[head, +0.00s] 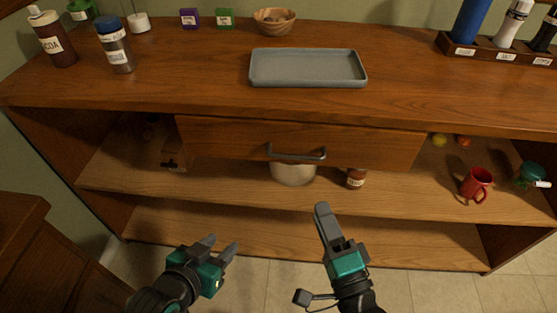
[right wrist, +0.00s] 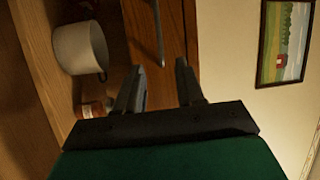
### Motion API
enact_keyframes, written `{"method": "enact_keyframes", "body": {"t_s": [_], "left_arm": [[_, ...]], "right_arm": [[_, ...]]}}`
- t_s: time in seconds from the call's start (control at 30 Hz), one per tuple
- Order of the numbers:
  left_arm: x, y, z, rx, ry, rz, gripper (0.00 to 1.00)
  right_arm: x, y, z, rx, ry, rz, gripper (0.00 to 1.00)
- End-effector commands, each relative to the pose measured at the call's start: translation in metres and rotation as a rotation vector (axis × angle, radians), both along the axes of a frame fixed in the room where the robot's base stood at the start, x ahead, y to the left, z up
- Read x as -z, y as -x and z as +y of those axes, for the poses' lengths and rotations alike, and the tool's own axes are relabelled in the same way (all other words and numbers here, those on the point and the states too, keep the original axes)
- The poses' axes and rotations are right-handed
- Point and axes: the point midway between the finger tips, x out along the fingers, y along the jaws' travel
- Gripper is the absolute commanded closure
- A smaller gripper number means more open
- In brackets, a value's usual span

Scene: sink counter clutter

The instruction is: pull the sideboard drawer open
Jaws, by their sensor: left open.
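The sideboard drawer (head: 235,142) is a wide wooden front just under the sideboard top, and it looks shut. Its grey bar handle (head: 298,154) is at the middle of the front. The handle (right wrist: 159,35) also shows in the right wrist view, ahead of the fingers. My right gripper (head: 322,208) is below and in front of the handle, apart from it. In the right wrist view its two fingers (right wrist: 160,85) are spread with nothing between them. My left gripper (head: 222,244) is open and empty, lower and to the left, away from the drawer.
A white pot (head: 293,173) and a small labelled jar (head: 356,179) stand on the shelf below the drawer. A red mug (head: 476,185) is at the right. A grey tray (head: 308,69) lies on top. A wooden cabinet (head: 50,255) stands at lower left.

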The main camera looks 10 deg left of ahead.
Motion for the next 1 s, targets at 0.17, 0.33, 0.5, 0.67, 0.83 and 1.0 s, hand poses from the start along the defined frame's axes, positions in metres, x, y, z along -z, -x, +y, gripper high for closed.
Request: {"method": "enact_keyframes", "body": {"t_s": [0.17, 0.33, 0.5, 0.67, 0.83, 1.0], "left_arm": [[0.000, -0.002, -0.001, 0.003, 0.002, -0.009, 0.57], [0.000, -0.001, -0.002, 0.004, 0.005, -0.007, 0.57], [0.003, 0.000, -0.004, 0.001, 0.012, -0.002, 0.57], [0.006, 0.002, -0.005, -0.003, 0.017, 0.003, 0.57], [0.009, 0.002, -0.005, -0.003, 0.017, 0.004, 0.57], [0.011, 0.002, -0.005, -0.004, 0.016, 0.004, 0.57]], "right_arm": [[0.004, -0.002, -0.001, 0.003, -0.047, 0.007, 0.62], [0.000, -0.014, 0.004, 0.006, -0.057, 0.006, 0.62], [-0.005, -0.043, 0.017, 0.005, -0.055, 0.004, 0.62], [-0.011, -0.074, 0.030, 0.005, -0.055, 0.004, 0.62], [-0.016, -0.100, 0.041, 0.004, -0.054, 0.005, 0.62], [-0.018, -0.115, 0.047, 0.004, -0.053, 0.007, 0.62]]}}
